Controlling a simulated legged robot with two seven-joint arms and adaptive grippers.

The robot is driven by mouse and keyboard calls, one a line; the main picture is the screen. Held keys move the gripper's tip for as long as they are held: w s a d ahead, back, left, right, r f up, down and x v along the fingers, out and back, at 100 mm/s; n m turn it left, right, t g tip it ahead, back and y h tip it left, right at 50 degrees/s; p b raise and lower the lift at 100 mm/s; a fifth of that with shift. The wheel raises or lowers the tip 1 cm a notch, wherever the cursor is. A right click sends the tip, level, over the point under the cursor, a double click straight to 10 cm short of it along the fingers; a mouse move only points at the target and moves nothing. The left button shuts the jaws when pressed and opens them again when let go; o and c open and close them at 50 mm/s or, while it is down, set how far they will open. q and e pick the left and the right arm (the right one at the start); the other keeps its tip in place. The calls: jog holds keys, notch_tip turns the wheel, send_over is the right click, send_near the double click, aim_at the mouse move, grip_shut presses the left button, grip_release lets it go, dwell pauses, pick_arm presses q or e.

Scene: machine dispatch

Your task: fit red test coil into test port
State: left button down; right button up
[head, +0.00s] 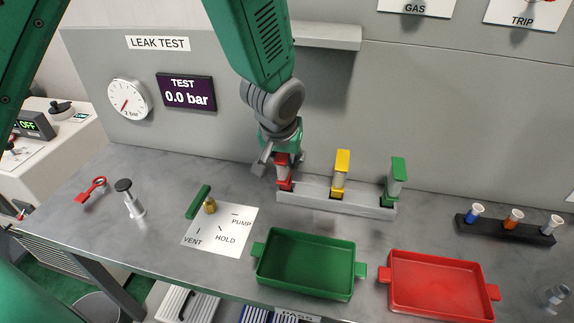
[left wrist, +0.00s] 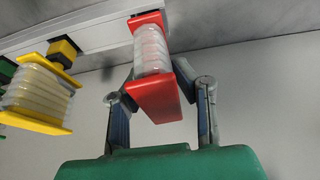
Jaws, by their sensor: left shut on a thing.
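The red test coil (head: 283,160), a pale ribbed cylinder between red end pieces, stands at the left end of a light grey rack (head: 330,201). My left gripper (head: 276,163) reaches down from above and is shut on this coil. In the left wrist view the coil (left wrist: 152,50) sits between the two fingers (left wrist: 155,72), its lower red piece still at the rack. A silver upright fitting with a black top (head: 132,203) stands on the bench at left; I cannot tell whether it is the test port. My right gripper is not in view.
A yellow coil (head: 341,173) and a green coil (head: 396,180) stand in the same rack. A green tray (head: 304,288) and red tray (head: 440,310) lie in front. A green-handled valve (head: 209,205), red key-shaped piece (head: 92,189) and black holder (head: 505,231) are also on the bench.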

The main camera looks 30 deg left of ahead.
pick_arm(q)
jog(key=shift+a+r, duration=0.2)
jog(key=shift+r, duration=0.05)
jog(key=shift+w+r+p, duration=0.1)
jog(key=shift+r+p, duration=0.05)
jog(key=shift+p, duration=0.2)
jog(key=shift+d+r+p, duration=0.65)
jog(key=shift+d+r, duration=0.2)
jog(key=shift+r, duration=0.2)
jog(key=shift+a+r+p, duration=0.4)
jog(key=shift+a+p, duration=0.1)
jog(key=shift+p, duration=0.1)
jog(key=shift+a+r+p, duration=0.1)
jog(key=shift+r+p, duration=0.25)
jog(key=shift+d+r+p, duration=0.5)
jog(key=shift+r+p, duration=0.25)
jog(key=shift+r, duration=0.15)
jog(key=shift+a+r+p, duration=0.35)
jog(key=shift+r+p, duration=0.55)
jog(key=shift+p, duration=0.05)
jog(key=shift+d+r+p, duration=0.2)
jog(key=shift+r+p, duration=0.65)
jog(key=shift+r, duration=0.1)
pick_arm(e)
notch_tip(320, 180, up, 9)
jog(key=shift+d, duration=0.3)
pick_arm(q)
jog(key=shift+a, duration=0.1)
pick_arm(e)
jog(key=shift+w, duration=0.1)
